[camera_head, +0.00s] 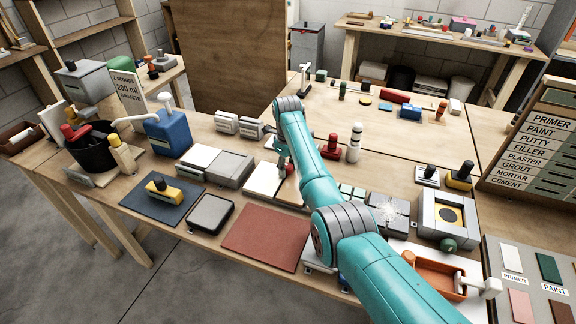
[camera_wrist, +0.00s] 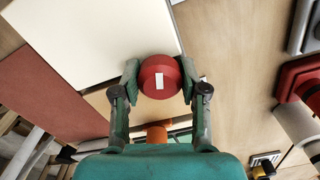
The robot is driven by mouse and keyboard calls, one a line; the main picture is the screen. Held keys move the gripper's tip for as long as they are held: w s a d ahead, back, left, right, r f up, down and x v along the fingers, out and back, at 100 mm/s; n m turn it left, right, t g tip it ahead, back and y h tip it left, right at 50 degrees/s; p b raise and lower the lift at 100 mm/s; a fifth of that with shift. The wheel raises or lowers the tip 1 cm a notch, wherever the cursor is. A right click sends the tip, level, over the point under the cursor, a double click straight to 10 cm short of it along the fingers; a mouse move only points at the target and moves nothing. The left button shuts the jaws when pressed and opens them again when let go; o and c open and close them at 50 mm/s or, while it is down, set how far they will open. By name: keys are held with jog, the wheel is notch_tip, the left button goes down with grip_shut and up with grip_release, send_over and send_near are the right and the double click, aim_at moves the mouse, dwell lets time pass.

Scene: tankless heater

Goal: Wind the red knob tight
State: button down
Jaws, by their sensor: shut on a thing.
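The red knob (camera_wrist: 158,77) is round, with a white rectangular mark on its face. In the wrist view it sits between the two fingers of my gripper (camera_wrist: 160,82), one finger on each side. My gripper is shut on it. In the head view my gripper (camera_head: 284,160) points down over the edge of a white panel, and a small part of the red knob (camera_head: 289,170) shows below the fingers. What the knob is fixed to is largely hidden by the knob and gripper.
A white panel (camera_wrist: 95,35) lies beside the knob. A reddish-brown mat (camera_head: 265,237) lies in front. A red fixture (camera_head: 330,146) and a white bottle-like piece (camera_head: 354,142) stand to the right. A blue container (camera_head: 168,133) stands to the left. Bare wood shows behind.

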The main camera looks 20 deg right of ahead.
jog(key=m, duration=0.5)
jog(key=shift+s+f, duration=0.1)
jog(key=shift+f, duration=0.05)
jog(key=c, duration=0.8)
grip_release()
jog(key=shift+f, duration=0.1)
jog(key=shift+n, duration=0.6)
jog(key=n, duration=0.5)
